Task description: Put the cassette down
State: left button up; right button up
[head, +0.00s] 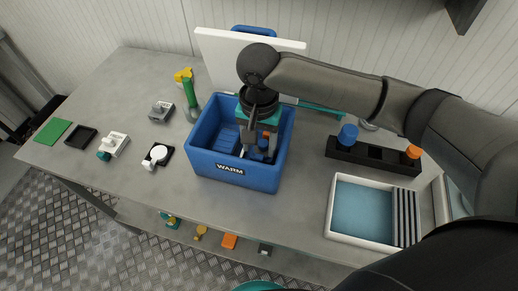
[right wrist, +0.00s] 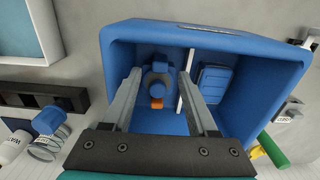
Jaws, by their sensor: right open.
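A blue open box (head: 205,168) with a "WARM" label stands on the bench. A white divider splits its inside, and shows in the right wrist view (right wrist: 184,85). A blue knobbed piece with an orange part (right wrist: 158,90) sits on one side, and a ribbed blue piece (right wrist: 214,82) on the other; I cannot tell for certain which is the cassette. My right gripper (head: 257,146) reaches down into the box. In the right wrist view its fingers (right wrist: 160,78) are spread, with the knobbed piece showing between them, apart from both. My left gripper is not in view.
A white-rimmed tray (head: 358,240) and a dark rack (head: 372,156) with blue and orange caps stand at the right. A white panel (head: 216,58) stands behind the box.

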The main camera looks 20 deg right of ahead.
notch_tip(320, 180, up, 9)
jog(key=p, duration=0.1)
jog(key=shift+f+p, duration=0.15)
jog(key=shift+p, duration=0.15)
dwell(0.9)
